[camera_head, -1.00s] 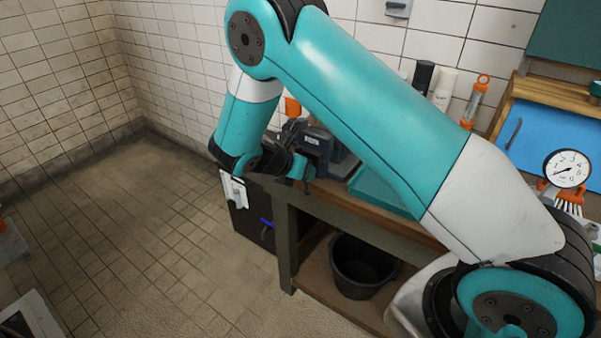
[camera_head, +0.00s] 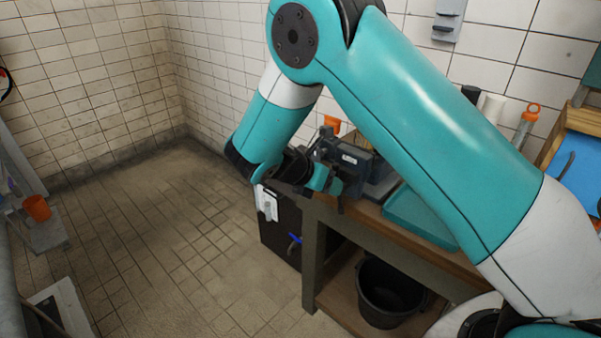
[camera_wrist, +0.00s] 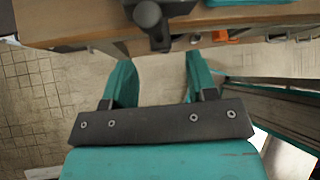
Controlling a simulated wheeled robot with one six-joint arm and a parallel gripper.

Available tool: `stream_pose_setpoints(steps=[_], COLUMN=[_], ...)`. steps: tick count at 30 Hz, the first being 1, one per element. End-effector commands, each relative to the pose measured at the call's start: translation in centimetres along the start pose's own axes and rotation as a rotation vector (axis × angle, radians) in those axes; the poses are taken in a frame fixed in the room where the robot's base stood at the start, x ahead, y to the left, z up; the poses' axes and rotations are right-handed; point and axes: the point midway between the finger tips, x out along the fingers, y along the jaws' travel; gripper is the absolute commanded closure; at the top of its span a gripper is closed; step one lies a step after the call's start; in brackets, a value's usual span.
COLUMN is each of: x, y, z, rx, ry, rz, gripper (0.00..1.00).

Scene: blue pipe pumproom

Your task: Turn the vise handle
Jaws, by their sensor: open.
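The dark grey-blue vise (camera_head: 352,158) sits on the near left corner of the wooden workbench, partly hidden by my arm. My gripper (camera_head: 326,181) is just in front of it, at the bench edge. In the wrist view my gripper (camera_wrist: 158,72) is open and empty, its two teal fingers spread. Beyond the fingertips, roughly centred in the gap, a dark vise part with a round knob (camera_wrist: 148,14) hangs over the bench edge. It looks like the screw end and handle. I cannot tell the handle bar's exact tilt, and no touching shows.
The workbench (camera_head: 315,262) has a black bucket (camera_head: 385,292) on its lower shelf. A teal tray (camera_head: 415,215) lies right of the vise. A dark cabinet (camera_head: 280,232) stands left of the bench. The tiled floor (camera_head: 180,255) to the left is mostly clear.

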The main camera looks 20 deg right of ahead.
Motion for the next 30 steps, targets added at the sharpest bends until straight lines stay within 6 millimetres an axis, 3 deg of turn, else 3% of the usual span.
stream_pose_setpoints(steps=[6,13,18,27,30], x=[-5.8,-10.2,-11.5,-11.7,-11.7], y=[0.1,0.1,0.0,0.0,-0.1], z=[-0.1,-0.1,0.0,0.0,0.1], rx=[0.0,-0.001,-0.001,-0.001,0.012], ry=[0.0,-0.001,0.0,0.0,0.008], rz=[0.005,0.001,-0.001,-0.002,0.003], gripper=[0.47,0.47,0.47,0.47,0.71])
